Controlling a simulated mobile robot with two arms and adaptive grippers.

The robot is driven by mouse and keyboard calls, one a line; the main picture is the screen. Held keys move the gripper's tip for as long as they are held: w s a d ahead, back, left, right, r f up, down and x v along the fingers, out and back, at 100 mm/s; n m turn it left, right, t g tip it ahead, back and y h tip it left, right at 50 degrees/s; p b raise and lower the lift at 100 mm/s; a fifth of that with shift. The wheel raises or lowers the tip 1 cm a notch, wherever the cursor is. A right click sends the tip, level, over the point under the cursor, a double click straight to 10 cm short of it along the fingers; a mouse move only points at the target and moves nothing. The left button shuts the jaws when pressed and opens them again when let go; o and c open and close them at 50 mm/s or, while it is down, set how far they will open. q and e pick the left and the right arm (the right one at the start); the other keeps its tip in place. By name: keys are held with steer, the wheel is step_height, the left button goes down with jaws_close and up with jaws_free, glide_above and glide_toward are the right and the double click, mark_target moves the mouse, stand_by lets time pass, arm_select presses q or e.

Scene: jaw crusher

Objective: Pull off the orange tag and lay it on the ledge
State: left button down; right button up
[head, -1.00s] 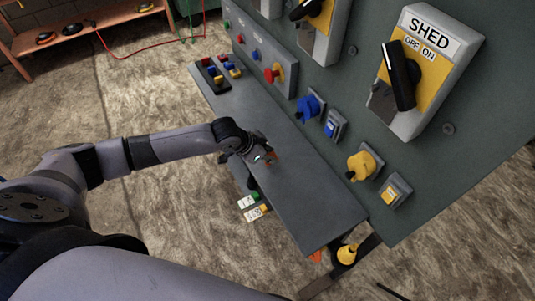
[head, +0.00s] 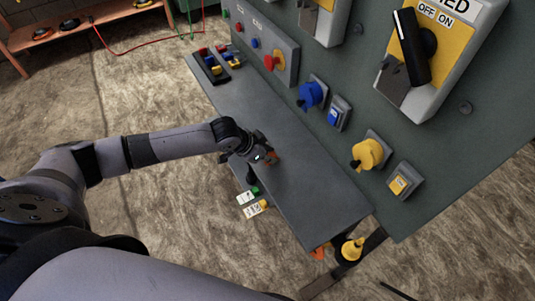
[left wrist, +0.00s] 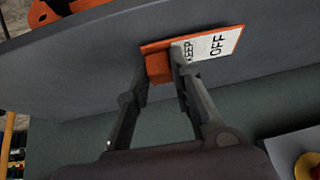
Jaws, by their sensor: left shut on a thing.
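The orange tag (left wrist: 213,42) with a white label reading "KEEP OFF" is in the left wrist view. Its orange block (left wrist: 158,68) sits between the fingers of my left gripper (left wrist: 160,66), which is shut on it. My right gripper is not in view.
The panel behind the ledge carries a blue knob (head: 312,94), a yellow knob (head: 367,154) and a red knob (head: 273,61). The ledge's middle and near right end are clear.

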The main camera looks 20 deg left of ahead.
arm_select(q)
steer(key=shift+f, duration=0.35)
steer(key=c, duration=1.3)
jaws_free()
steer(key=shift+c, duration=0.2)
steer(key=v, duration=1.2)
